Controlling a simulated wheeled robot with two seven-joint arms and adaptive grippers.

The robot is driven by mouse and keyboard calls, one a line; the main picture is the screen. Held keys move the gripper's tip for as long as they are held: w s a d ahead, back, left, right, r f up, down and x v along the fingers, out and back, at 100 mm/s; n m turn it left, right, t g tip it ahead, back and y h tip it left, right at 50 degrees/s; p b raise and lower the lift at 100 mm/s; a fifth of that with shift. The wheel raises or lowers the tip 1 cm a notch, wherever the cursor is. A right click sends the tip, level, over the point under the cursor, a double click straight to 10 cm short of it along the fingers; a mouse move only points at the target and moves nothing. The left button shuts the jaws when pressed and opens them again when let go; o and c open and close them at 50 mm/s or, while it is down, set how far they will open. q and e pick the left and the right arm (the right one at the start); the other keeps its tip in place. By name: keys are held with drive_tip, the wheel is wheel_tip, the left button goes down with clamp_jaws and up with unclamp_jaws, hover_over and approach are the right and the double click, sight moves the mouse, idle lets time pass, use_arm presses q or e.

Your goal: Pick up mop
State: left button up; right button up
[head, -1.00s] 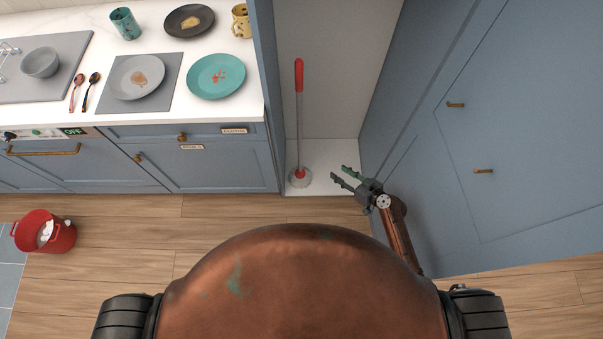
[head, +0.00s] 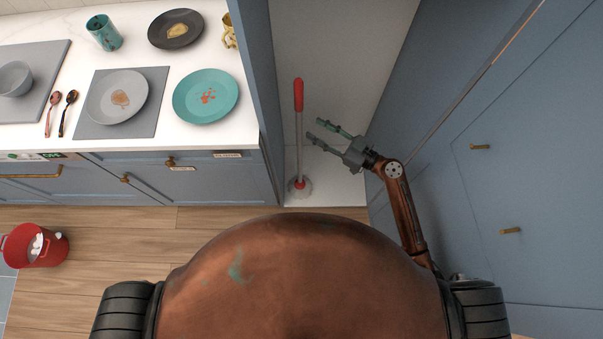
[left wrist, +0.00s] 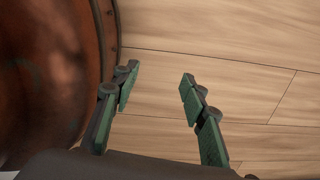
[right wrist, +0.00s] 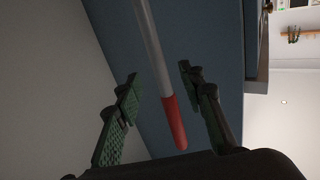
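The mop (head: 299,137) stands upright in the open larder recess, with a red grip on top, a grey shaft and a pale head on the recess floor. My right gripper (head: 314,129) is open just right of the shaft, its fingers pointing left towards it. In the right wrist view the mop's shaft and red grip (right wrist: 174,122) show between the spread fingers of the right gripper (right wrist: 157,84); I cannot tell whether it lies between them or beyond. My left gripper (left wrist: 158,88) is open and empty above the wood floor; it is not seen in the head view.
Blue cabinet panels flank the recess; the tall right one (head: 530,170) is close to my right arm. The counter (head: 215,130) at left holds a teal plate (head: 206,105), other plates, cups and spoons. A red bucket (head: 38,250) stands on the floor at far left.

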sight(299, 118)
drive_tip(key=p+x, duration=0.1)
drive_tip(key=x, duration=0.6)
drive_tip(key=shift+w+a+r, duration=0.15)
drive_tip(key=shift+w+a, duration=0.1)
drive_tip(key=shift+w, duration=0.1)
drive_tip(key=c, duration=0.6)
use_arm(q)
drive_tip(key=shift+s+r, duration=0.45)
drive_tip(key=shift+s, duration=0.15)
use_arm(e)
clamp_jaws()
drive_tip(key=shift+a+r, duration=0.1)
